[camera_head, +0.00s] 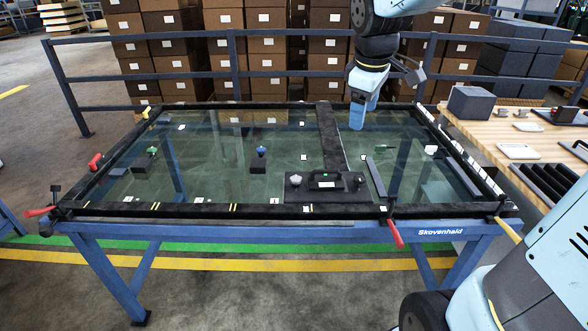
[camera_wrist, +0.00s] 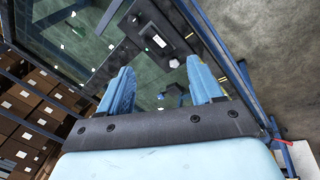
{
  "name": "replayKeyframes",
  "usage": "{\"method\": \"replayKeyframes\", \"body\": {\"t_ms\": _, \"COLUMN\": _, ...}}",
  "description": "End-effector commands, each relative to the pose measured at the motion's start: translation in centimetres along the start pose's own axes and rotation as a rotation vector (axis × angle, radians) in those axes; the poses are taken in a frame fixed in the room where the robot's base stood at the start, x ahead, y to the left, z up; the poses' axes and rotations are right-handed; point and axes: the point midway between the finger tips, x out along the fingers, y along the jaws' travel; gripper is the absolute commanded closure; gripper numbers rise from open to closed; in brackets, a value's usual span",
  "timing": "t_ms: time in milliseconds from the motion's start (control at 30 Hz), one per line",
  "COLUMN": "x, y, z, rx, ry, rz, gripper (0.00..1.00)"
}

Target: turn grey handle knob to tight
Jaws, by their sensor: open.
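A dark plate (camera_head: 325,196) lies on the glass near the front edge of the blue-legged table. It carries a black handle (camera_head: 325,178) and a light grey knob (camera_head: 296,181) at its left end. In the wrist view the plate (camera_wrist: 140,30) shows beyond the fingertips, with a pale knob-like part (camera_wrist: 174,63) at its near end. Which way the knob is turned is too small to tell. My gripper (camera_head: 357,112) points down over the back right of the table, behind and apart from the plate. Its blue fingers (camera_wrist: 160,72) are apart and empty.
A dark bar (camera_head: 330,135) crosses the glass beside my gripper. Red-handled clamps (camera_head: 394,232) stand along the dark frame. A green-topped part (camera_head: 152,152) and a blue knob (camera_head: 261,152) stand on the left glass. A wooden bench (camera_head: 500,135) with parts adjoins at right.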

Motion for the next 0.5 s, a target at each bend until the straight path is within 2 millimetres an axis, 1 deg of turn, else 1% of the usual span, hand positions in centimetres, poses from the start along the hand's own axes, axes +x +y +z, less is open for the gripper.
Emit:
{"method": "replayKeyframes", "body": {"t_ms": 33, "x": 1.0, "y": 0.5, "z": -1.3, "rx": -0.068, "ry": -0.011, "rz": -0.016, "gripper": 0.35}}
{"method": "replayKeyframes", "body": {"t_ms": 233, "x": 4.8, "y": 1.8, "z": -6.2, "rx": -0.359, "ry": -0.031, "rz": -0.077, "gripper": 0.35}}
{"method": "replayKeyframes", "body": {"t_ms": 367, "x": 7.7, "y": 2.2, "z": -9.3, "rx": -0.547, "ry": -0.031, "rz": -0.121, "gripper": 0.35}}
{"method": "replayKeyframes", "body": {"t_ms": 500, "x": 11.1, "y": 2.3, "z": -12.5, "rx": -0.746, "ry": -0.02, "rz": -0.173, "gripper": 0.35}}
